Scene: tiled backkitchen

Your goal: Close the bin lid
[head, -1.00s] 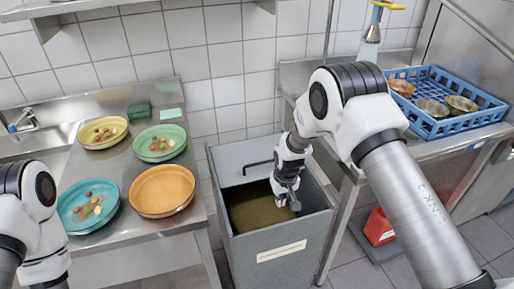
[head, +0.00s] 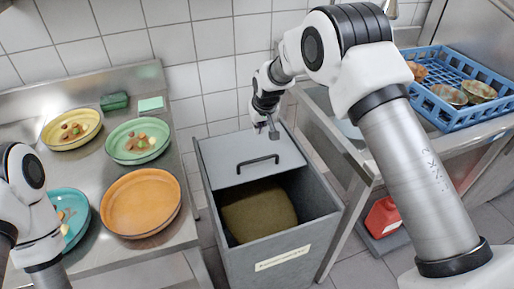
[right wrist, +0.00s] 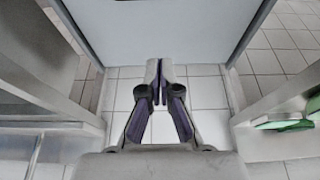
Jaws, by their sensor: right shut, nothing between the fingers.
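The grey bin (head: 262,254) stands on the floor between the two counters, with a label on its front. Its grey lid (head: 222,158), with a dark bar handle (head: 258,165), covers the back part of the opening. The front part is open and shows a brownish-olive inside. My right gripper (head: 272,132) is shut and empty at the lid's back right edge; I cannot tell whether it touches. In the right wrist view its closed fingers (right wrist: 164,70) point at a pale grey panel, apparently the bin or lid. My left arm shows at left, but its gripper is out of view.
The left steel counter holds plates with food scraps, an empty-looking orange plate (head: 140,203) and a green sponge (head: 115,101). A blue rack (head: 455,88) with bowls sits on the right counter. A red container (head: 383,218) stands low beside the bin.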

